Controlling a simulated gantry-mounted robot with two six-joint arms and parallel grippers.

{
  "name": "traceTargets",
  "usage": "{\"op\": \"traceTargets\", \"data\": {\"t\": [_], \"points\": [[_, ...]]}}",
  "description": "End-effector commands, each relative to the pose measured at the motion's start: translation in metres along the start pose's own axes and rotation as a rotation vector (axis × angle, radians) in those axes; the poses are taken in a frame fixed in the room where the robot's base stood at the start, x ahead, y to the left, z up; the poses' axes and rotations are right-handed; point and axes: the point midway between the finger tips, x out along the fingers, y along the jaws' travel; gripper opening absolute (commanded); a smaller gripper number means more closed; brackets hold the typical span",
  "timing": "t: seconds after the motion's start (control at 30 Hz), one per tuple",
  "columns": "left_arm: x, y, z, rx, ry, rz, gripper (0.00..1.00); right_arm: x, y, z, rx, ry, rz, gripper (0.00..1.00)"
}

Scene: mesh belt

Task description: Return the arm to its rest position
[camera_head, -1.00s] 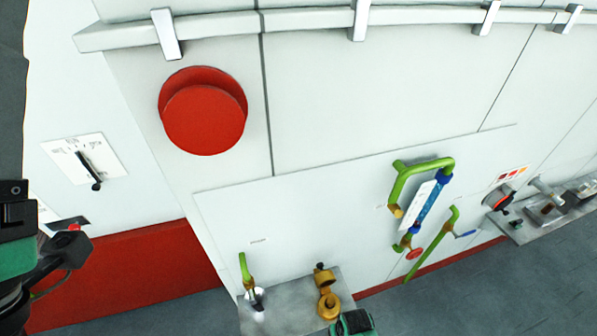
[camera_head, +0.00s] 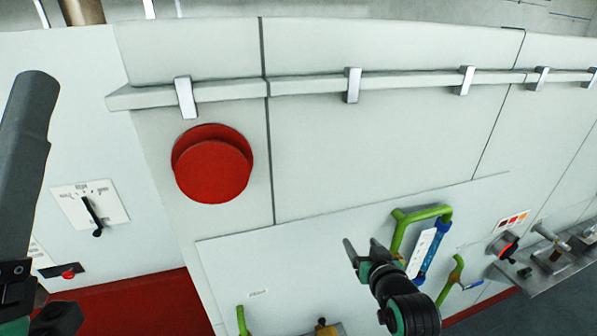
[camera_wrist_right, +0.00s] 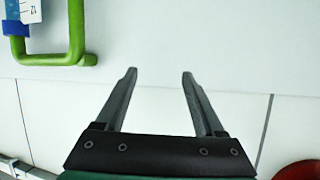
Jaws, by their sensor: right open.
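My right gripper (camera_head: 360,248) is raised in front of the white wall panel (camera_head: 310,225) in the head view, just left of the green and blue pipe loop (camera_head: 428,240). In the right wrist view its two fingers (camera_wrist_right: 159,75) are apart with nothing between them, and the green pipe (camera_wrist_right: 78,40) is at the upper left.
A red round knob (camera_head: 213,170) sticks out at the upper left. A light rail (camera_head: 310,85) runs across the top. A black lever switch (camera_head: 92,215) is at the left. A grey shelf with fittings (camera_head: 540,275) is at the right.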

Motion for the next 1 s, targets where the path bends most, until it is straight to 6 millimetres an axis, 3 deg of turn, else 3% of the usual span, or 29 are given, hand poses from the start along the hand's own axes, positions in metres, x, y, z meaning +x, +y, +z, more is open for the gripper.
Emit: {"op": "traceTargets", "data": {"t": [0.03, 0.17, 0.2, 0.27, 0.3, 0.4, 0.5, 0.63, 0.73, 0.87, 1.0], "points": [[0.000, 0.000, 0.000, 0.000, 0.000, 0.000, 0.71, -0.020, 0.001, -0.043, 0.000, 0.110, -0.002, 0.71], [0.000, 0.000, 0.000, 0.000, 0.000, 0.000, 0.71, -0.088, 0.002, -0.137, -0.006, 0.382, -0.008, 0.71], [0.000, 0.000, 0.000, 0.000, 0.000, 0.000, 0.71, -0.113, 0.002, -0.162, -0.008, 0.466, -0.010, 0.71], [0.000, 0.000, 0.000, 0.000, 0.000, 0.000, 0.71, -0.155, 0.002, -0.196, -0.013, 0.593, -0.014, 0.71], [0.000, 0.000, 0.000, 0.000, 0.000, 0.000, 0.71, -0.186, 0.001, -0.215, -0.017, 0.677, -0.016, 0.71], [0.000, 0.000, 0.000, 0.000, 0.000, 0.000, 0.71, -0.264, -0.001, -0.250, -0.027, 0.882, -0.022, 0.71], [0.000, 0.000, 0.000, 0.000, 0.000, 0.000, 0.71, -0.332, -0.004, -0.266, -0.038, 1.048, -0.028, 0.71], [0.000, 0.000, 0.000, 0.000, 0.000, 0.000, 0.71, -0.385, -0.007, -0.271, -0.048, 1.176, -0.031, 0.71], [0.000, 0.000, 0.000, 0.000, 0.000, 0.000, 0.71, -0.399, -0.007, -0.271, -0.053, 1.212, -0.030, 0.71], [-0.003, 0.000, 0.003, 0.000, 0.000, 0.000, 0.71, -0.398, -0.007, -0.268, -0.062, 1.214, -0.025, 0.71], [-0.025, 0.000, 0.023, 0.000, 0.000, 0.000, 0.71, -0.386, -0.005, -0.240, -0.061, 1.213, -0.025, 0.71]]}}
